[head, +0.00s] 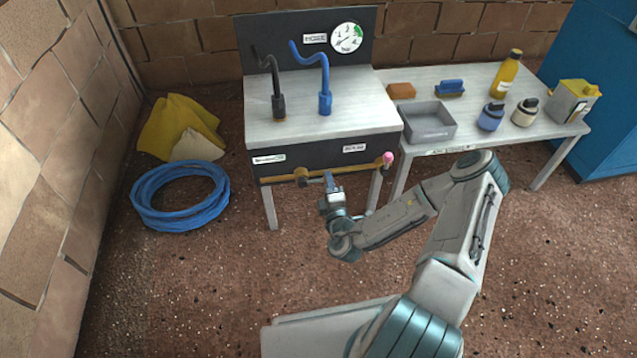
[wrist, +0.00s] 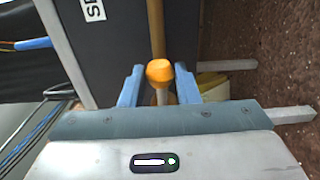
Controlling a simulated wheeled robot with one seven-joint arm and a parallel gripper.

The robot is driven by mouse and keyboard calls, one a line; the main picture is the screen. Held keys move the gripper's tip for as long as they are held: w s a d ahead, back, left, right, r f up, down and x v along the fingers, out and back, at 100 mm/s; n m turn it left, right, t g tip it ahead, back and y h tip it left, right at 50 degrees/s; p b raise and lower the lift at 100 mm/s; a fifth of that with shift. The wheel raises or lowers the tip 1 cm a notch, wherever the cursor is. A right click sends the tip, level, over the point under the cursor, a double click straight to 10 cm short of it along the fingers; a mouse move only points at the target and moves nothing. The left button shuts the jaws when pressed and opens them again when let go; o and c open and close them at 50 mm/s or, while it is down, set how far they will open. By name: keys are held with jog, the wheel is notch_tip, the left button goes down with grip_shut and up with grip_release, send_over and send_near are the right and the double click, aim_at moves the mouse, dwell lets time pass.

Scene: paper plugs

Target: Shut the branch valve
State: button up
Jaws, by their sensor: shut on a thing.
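A brass pipe (head: 345,171) runs along the dark front panel of the sink bench, and in the wrist view it is the brown rod (wrist: 156,25). A brass valve body (head: 300,175) sits toward its left end, and a pink knob (head: 388,158) is at its right end. My gripper (head: 329,184) is at the front of the pipe, just right of the valve body. In the wrist view my gripper (wrist: 160,78) has its blue fingers on both sides of an orange valve handle end (wrist: 160,71), shut on it. The head view does not show the handle's angle clearly.
The panel has a left label (head: 268,159) and a right label (head: 354,148), too small to read. A coiled blue hose (head: 150,218) and yellow cloth (head: 172,125) lie left. A table (head: 405,160) with bottles and a grey tray stands right. Floor in front is clear.

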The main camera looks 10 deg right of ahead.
jog(key=r+n+p, duration=0.1)
jog(key=p, duration=0.1)
jog(key=r+n+p, duration=0.1)
jog(key=n+p, duration=0.1)
jog(key=p, duration=0.1)
jog(key=shift+a+p, duration=0.2)
jog(key=shift+p, duration=0.1)
jog(key=r+n+p, duration=0.1)
jog(key=p, duration=0.1)
jog(key=r+n+p, duration=0.1)
jog(key=n+p, duration=0.1)
jog(key=p, duration=0.1)
jog(key=shift+a, duration=0.4)
jog(key=shift+f, duration=0.1)
dwell(0.4)
